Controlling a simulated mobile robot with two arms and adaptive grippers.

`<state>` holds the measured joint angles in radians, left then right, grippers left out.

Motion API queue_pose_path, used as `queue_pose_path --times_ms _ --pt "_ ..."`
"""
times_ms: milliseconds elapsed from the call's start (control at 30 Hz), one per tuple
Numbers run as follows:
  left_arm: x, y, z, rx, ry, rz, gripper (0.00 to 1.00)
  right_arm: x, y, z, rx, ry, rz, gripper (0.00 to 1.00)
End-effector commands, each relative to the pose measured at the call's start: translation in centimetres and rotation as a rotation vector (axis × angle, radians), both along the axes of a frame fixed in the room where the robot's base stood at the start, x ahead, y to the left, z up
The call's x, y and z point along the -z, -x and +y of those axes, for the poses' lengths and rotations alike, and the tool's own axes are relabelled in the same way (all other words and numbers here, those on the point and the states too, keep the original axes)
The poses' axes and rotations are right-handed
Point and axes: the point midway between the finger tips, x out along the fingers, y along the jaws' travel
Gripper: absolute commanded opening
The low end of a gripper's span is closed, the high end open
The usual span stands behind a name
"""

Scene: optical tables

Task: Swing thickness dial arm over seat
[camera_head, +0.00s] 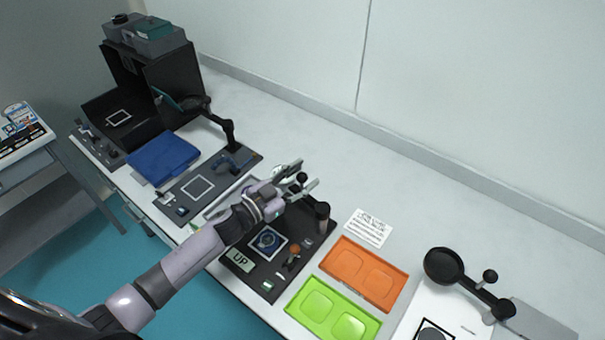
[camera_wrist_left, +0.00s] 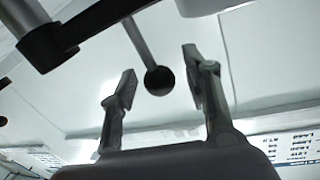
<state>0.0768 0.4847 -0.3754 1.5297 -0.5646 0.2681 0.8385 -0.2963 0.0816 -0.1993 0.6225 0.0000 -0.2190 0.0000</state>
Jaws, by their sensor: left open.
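The thickness gauge stands on a dark base plate (camera_head: 262,270). A round seat (camera_head: 268,241) inside a white square outline is on the plate. A dark post (camera_head: 322,214) rises at the plate's right back side. The dial arm's black ball knob (camera_head: 302,177) shows between the fingers of my left gripper (camera_head: 300,182). In the left wrist view the knob (camera_wrist_left: 159,80), on a thin rod, sits between the open fingertips (camera_wrist_left: 158,88), with gaps on both sides. Part of the dark arm (camera_wrist_left: 60,40) shows at upper left. My gripper hides much of the dial.
Orange (camera_head: 364,272) and green (camera_head: 333,310) trays lie right of the plate, with a printed card (camera_head: 368,228) behind. A black magnifier-like arm (camera_head: 465,280) stands further right. A lamp arm (camera_head: 205,108), blue pad (camera_head: 163,158) and black box (camera_head: 172,80) are left. Table behind is clear.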

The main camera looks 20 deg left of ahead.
Motion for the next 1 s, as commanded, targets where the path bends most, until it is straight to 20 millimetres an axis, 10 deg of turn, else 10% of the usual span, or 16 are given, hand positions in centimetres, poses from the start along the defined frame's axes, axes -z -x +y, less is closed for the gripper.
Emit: queue_pose_path --times_ms 367,1000 --pt "0.06 -0.35 -0.22 0.000 -0.001 0.001 0.43 -0.02 0.58 -0.09 0.000 0.002 0.009 0.40" --pt "0.04 -0.33 -0.19 0.000 0.000 0.001 0.00 -0.02 0.59 0.01 0.000 0.000 0.009 0.40"
